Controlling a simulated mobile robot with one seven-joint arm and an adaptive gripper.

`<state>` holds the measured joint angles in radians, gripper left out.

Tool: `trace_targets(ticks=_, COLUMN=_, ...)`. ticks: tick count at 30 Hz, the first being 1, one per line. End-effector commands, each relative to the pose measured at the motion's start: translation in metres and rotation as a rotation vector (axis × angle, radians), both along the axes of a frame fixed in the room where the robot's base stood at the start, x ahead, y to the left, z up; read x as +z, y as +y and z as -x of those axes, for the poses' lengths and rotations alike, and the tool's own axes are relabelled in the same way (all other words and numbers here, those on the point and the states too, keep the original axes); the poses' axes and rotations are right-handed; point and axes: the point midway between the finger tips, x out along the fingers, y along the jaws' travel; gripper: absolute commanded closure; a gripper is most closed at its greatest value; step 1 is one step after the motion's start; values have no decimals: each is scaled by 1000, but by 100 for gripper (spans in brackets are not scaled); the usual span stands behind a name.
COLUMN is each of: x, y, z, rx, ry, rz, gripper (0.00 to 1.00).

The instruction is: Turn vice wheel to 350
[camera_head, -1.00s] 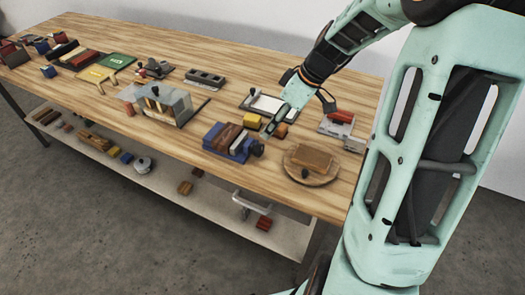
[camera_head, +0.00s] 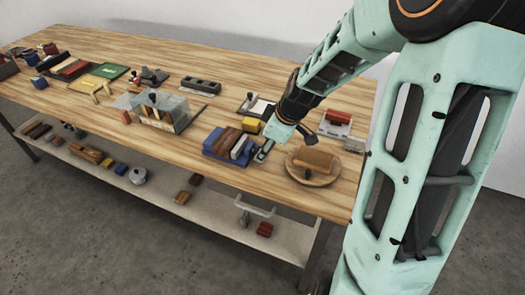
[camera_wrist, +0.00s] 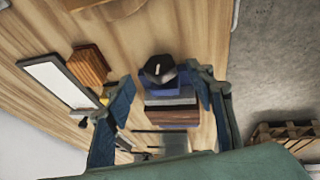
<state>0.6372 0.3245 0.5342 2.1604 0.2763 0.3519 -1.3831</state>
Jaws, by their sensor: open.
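The vice (camera_head: 213,146) is blue and stands near the front edge of the bench, with a brown block and a grey block between its jaws. Its wheel (camera_wrist: 158,70) is a dark round knob with a pale mark at the vice's end, seen in the wrist view. My gripper (camera_head: 263,153) is at the wheel end of the vice and hides most of the wheel in the head view. In the wrist view my gripper (camera_wrist: 160,83) is open, with one finger on each side of the wheel. Whether the fingers touch it I cannot tell.
A round wooden board (camera_head: 298,177) with a brown block stands just right of my gripper. A yellow block (camera_head: 250,125) lies behind the vice. A clear-walled box (camera_head: 172,108) stands to the left. A lower shelf (camera_head: 215,210) holds loose parts.

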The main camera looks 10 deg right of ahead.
Motion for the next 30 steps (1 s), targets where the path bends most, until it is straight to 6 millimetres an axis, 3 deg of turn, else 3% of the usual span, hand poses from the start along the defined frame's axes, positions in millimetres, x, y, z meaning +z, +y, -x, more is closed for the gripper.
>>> trace_targets(ticks=3, x=-16, y=5, z=-6, rx=1, ry=2, rz=-2, gripper=50)
trace_targets(ticks=9, x=-30, y=7, z=-13, rx=0, ry=0, rz=0, gripper=50)
trace_targets(ticks=19, x=-32, y=7, z=-14, rx=0, ry=-1, rz=0, gripper=50)
trace_targets(ticks=30, x=-32, y=7, z=-14, rx=0, ry=0, rz=0, gripper=90)
